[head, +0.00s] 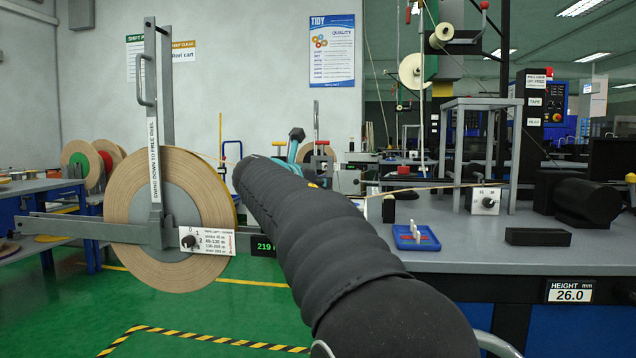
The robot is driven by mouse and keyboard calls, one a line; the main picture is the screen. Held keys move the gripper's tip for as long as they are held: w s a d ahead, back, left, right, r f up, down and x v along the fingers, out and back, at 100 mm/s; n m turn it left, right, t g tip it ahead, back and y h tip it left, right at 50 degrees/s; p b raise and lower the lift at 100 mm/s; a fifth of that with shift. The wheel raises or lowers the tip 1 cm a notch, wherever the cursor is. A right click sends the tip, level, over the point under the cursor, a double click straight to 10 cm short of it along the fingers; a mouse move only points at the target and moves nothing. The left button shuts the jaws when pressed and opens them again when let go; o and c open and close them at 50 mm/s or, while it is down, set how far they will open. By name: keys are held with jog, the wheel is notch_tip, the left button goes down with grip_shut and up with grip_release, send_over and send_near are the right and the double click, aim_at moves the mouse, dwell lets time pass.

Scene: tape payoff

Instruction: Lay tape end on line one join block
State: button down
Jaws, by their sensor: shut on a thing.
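A thin tan strip (430,188), which looks like the tape, stretches from behind my arm to the right across the bench. It passes above a small black upright block (389,210) and reaches a white knob box (485,201). I cannot tell which block is the line one join block. A large tan reel (125,232) hangs on a grey arm at left. My black-sleeved arm crosses the middle and hides the strip's left end. Teal and dark parts show past the sleeve, but my gripper's fingertips are hidden.
A blue tray (416,238) with white pegs and a long black block (539,237) lie on the grey bench (465,252). A grey stand (480,103) rises behind. A height display (571,291) reads 26.0 mm. The green floor at lower left is clear.

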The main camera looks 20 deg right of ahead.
jog(key=shift+f, duration=0.55)
dwell(0.4)
jog(key=c, duration=0.9)
grip_release()
jog(key=shift+o, duration=0.2)
jog(key=v, duration=1.2)
